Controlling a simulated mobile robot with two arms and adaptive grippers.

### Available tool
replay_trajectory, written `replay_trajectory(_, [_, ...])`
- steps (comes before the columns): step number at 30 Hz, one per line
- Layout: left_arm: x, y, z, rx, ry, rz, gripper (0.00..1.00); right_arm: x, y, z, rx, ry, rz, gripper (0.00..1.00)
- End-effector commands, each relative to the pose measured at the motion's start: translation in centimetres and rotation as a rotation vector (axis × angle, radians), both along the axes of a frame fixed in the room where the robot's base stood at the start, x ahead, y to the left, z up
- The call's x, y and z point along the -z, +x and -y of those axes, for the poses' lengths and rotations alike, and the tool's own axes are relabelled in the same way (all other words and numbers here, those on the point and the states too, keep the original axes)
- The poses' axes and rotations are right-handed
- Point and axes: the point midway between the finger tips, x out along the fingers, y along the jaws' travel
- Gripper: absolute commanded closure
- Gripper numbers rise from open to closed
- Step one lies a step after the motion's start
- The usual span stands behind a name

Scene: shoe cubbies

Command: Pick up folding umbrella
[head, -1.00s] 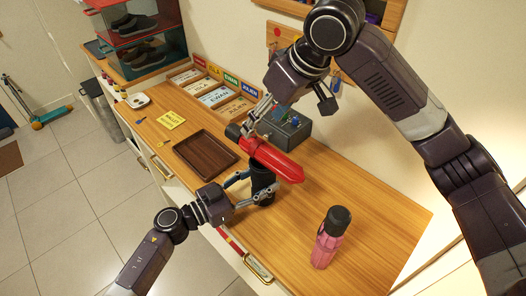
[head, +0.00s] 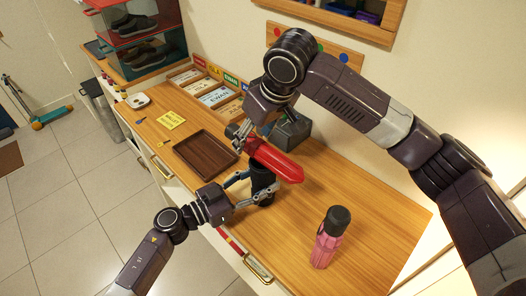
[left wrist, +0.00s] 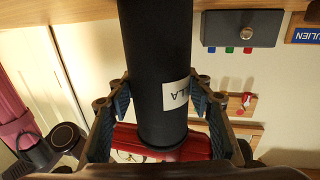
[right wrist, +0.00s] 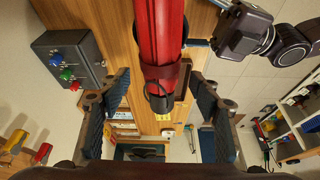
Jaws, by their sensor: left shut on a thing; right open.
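A red folding umbrella (head: 277,162) with a black end slants across the head view, above or in front of a dark cylinder (head: 262,178). I cannot tell whether they touch. My left gripper (head: 258,194) is shut on the cylinder, which has a white label (left wrist: 176,94) in the left wrist view. The umbrella's red body (left wrist: 125,139) shows behind it there. My right gripper (head: 241,135) is open at the umbrella's black end. In the right wrist view the umbrella (right wrist: 160,30), with its dark red strap, extends between and beyond the spread fingers.
A pink bottle-like item (head: 328,238) with a black top stands upright near the front right. A brown tray (head: 206,152) and a yellow note (head: 171,120) lie left. A grey box (head: 292,132) with coloured knobs stands by the wall.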

Motion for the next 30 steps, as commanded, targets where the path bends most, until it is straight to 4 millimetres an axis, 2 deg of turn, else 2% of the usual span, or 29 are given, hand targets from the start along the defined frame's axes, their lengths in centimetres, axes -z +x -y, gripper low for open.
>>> replay_trajectory(5, [-0.1,0.0,0.0,0.001,-0.001,0.001,0.77,1.8,0.6,-0.6,0.001,0.002,0.001,0.43])
replay_trajectory(13, [-0.1,0.0,0.0,0.0,-0.001,0.001,0.77,2.0,0.6,-0.6,0.0,0.001,0.001,0.44])
replay_trajectory(27, [-0.1,0.0,0.0,0.0,-0.001,0.001,0.77,2.0,0.7,-0.6,0.0,0.001,0.001,0.95])
replay_trajectory(30, [-0.1,0.0,0.0,0.0,-0.001,0.001,0.77,1.9,0.7,-0.6,0.0,0.002,0.004,1.0])
